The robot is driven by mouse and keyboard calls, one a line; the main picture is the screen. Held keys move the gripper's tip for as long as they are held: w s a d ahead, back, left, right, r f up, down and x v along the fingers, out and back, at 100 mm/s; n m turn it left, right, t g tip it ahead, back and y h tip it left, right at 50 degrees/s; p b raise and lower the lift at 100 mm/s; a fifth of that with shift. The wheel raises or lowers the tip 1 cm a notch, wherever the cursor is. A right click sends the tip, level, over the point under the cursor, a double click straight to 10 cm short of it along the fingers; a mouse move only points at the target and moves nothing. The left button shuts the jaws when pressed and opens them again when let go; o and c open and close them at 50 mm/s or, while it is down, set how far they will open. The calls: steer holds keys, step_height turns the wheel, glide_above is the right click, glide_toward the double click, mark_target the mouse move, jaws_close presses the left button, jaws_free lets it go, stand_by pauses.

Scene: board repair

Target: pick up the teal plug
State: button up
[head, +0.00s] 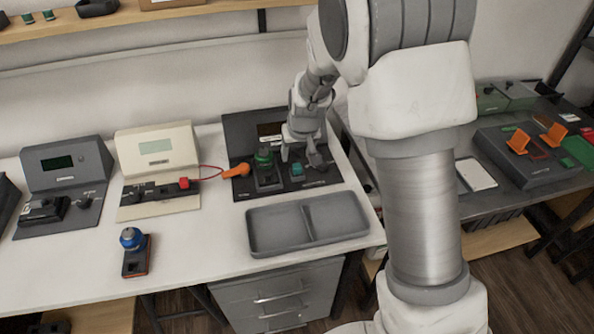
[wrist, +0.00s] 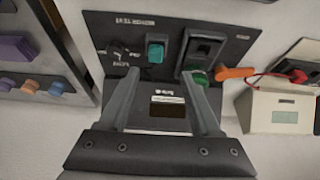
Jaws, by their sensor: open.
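The teal plug (head: 297,169) is a small block on the dark test panel (head: 239,127), right of a green knob-like part (head: 264,157). In the wrist view the teal plug (wrist: 155,52) stands on the panel, beyond the fingertips and roughly in line with the gap between them. My gripper (head: 301,160) is open and empty above the panel, close to the plug. The wrist view shows both fingers (wrist: 160,75) spread wide, with nothing between them but the panel and its small display (wrist: 168,112). I cannot tell the exact height above the plug.
An orange plug (head: 236,171) with a red cable sits at the panel's left edge. A grey two-part tray (head: 262,249) lies in front. A cream console (head: 157,143) and a grey console stand left. A blue-topped part (head: 132,239) stands at front left. Bare white table lies between.

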mark_target(297, 166)
steer(key=x, duration=0.2)
steer(key=b+x, duration=0.1)
steer(key=x, duration=0.1)
steer(key=d+x, duration=0.1)
steer(key=x, duration=0.2)
steer(key=shift+w+a+f, duration=0.1)
steer(key=shift+w+f, duration=0.15)
steer(key=shift+f, duration=0.2)
jaws_close()
